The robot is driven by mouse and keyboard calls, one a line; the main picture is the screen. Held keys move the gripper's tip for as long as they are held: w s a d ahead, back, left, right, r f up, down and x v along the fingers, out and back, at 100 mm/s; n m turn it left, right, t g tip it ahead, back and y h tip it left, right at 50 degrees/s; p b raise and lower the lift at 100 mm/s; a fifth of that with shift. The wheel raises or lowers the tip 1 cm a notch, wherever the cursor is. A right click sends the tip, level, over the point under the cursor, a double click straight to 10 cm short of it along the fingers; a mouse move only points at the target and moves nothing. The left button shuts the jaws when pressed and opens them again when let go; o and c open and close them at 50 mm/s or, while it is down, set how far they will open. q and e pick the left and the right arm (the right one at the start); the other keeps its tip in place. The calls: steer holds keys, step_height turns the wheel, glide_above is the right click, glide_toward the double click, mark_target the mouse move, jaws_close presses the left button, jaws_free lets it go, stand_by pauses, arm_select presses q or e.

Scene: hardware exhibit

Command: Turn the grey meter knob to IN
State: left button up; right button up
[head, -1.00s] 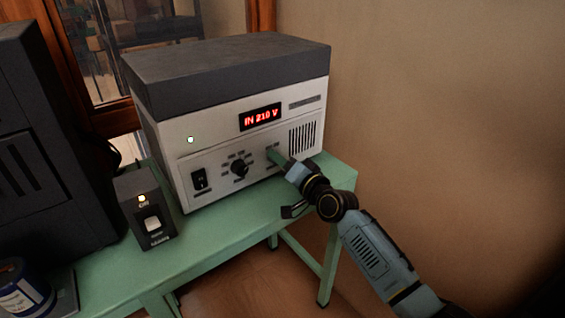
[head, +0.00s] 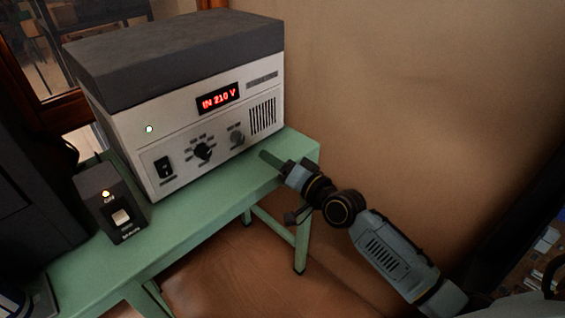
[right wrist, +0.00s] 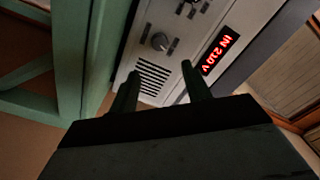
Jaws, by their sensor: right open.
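The grey meter knob (head: 237,138) is on the front panel of the white-and-dark instrument (head: 130,133), right of a black selector knob (head: 203,151). The red display (head: 218,99) reads "IN 210 V". In the right wrist view the grey knob (right wrist: 160,41) shows beyond the fingers, and the display (right wrist: 217,50) also reads "IN 210 V". My right gripper (head: 270,158) is open and empty, off the panel to the lower right of the grey knob. In the right wrist view its two fingers (right wrist: 160,82) stand apart with nothing between them. My left gripper is not in view.
The instrument stands on a green table (head: 190,222). A black rocker switch (head: 163,167) is at the panel's left. A small dark box (head: 108,203) with a white switch and a lit lamp stands left of it. A plain wall is at the right.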

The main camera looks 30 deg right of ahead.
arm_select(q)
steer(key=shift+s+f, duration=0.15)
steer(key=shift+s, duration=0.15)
arm_select(e)
steer(key=shift+v, duration=1.1)
steer(key=shift+f, duration=0.1)
steer(key=s+d+f+n+g+h, duration=0.1)
steer(key=s+d+f+g+h, duration=0.3)
steer(key=f, duration=0.7)
steer(key=s+f+n+g+y+p, duration=0.1)
steer(key=s+f, duration=0.5)
steer(key=f, duration=0.6)
steer(key=s+d+f+n+g+h, duration=0.25)
steer(key=s+f, duration=0.25)
steer(key=f, duration=0.6)
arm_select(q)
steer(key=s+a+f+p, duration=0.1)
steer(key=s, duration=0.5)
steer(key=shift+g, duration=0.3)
arm_select(e)
steer(key=s+d+f+n+g+h, duration=0.1)
steer(key=s+f+g, duration=0.3)
steer(key=s, duration=1.1)
steer(key=s+d+f+n+g, duration=0.1)
steer(key=s+f+n+g, duration=0.2)
steer(key=s+f, duration=0.8)
steer(key=s+g, duration=0.1)
steer(key=s, duration=0.3)
steer(key=shift+s+n+h, duration=0.2)
steer(key=shift+n+h, duration=0.15)
